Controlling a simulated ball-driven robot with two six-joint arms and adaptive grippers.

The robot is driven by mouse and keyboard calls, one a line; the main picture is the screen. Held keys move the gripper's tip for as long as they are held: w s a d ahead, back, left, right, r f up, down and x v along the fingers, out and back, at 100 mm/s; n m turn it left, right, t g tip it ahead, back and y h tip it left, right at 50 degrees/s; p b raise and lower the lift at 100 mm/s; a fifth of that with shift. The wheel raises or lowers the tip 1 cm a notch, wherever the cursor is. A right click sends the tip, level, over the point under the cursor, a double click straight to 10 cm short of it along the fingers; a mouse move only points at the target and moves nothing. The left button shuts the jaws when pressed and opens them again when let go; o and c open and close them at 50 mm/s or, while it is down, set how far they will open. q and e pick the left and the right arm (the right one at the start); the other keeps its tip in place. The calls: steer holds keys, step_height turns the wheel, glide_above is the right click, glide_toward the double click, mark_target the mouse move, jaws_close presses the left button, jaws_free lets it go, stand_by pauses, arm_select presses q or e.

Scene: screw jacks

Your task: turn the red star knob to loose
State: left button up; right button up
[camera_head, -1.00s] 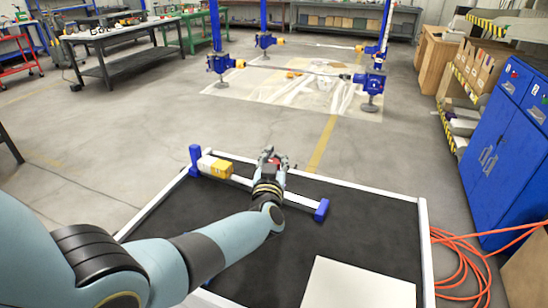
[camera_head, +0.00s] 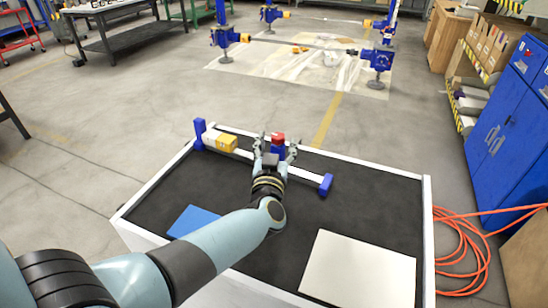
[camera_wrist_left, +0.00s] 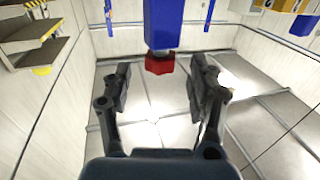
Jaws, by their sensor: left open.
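The red star knob (camera_head: 278,138) sits on top of a blue block (camera_head: 278,151) at the middle of a white bar. In the left wrist view the knob (camera_wrist_left: 159,64) shows at the end of the blue block (camera_wrist_left: 163,25). My left gripper (camera_head: 277,146) is open, with its fingers on either side of the knob. In the left wrist view the gripper (camera_wrist_left: 159,78) shows clear gaps between each finger and the knob, with nothing held. My right gripper does not show.
The white bar has a blue post (camera_head: 199,133) and a yellow-white block (camera_head: 221,142) at left, and a blue end (camera_head: 326,184) at right. A blue panel (camera_head: 194,221) and a white board (camera_head: 360,268) lie on the black surface. Orange hose (camera_head: 463,240) lies on the floor at right.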

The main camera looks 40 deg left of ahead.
arm_select(q)
steer(key=v, duration=0.6)
steer(key=shift+s, duration=0.3)
steer(key=shift+d, duration=0.15)
